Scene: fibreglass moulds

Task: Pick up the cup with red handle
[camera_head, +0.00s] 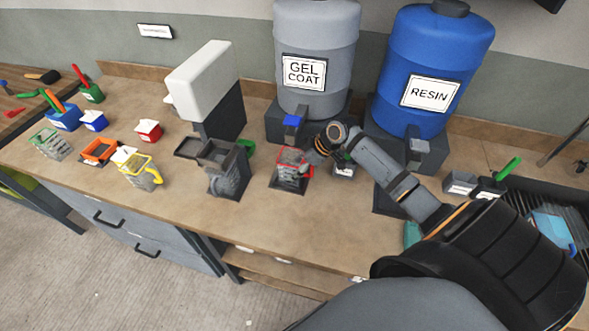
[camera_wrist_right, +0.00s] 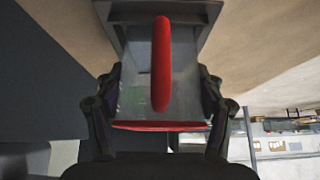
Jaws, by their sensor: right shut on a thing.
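My right gripper (camera_head: 308,160) is at the cup from the right. In the wrist view its two fingers (camera_wrist_right: 160,105) lie along both sides of the cup, shut on it. My left gripper is not in view.
The grey gel coat tank (camera_head: 316,45) and blue resin tank (camera_head: 433,62) stand behind the cup. A grey machine (camera_head: 219,160) is to its left. Cups with green (camera_head: 52,146) and yellow (camera_head: 139,172) rims and small boxes stand farther left. Bench (camera_head: 250,215) in front is clear.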

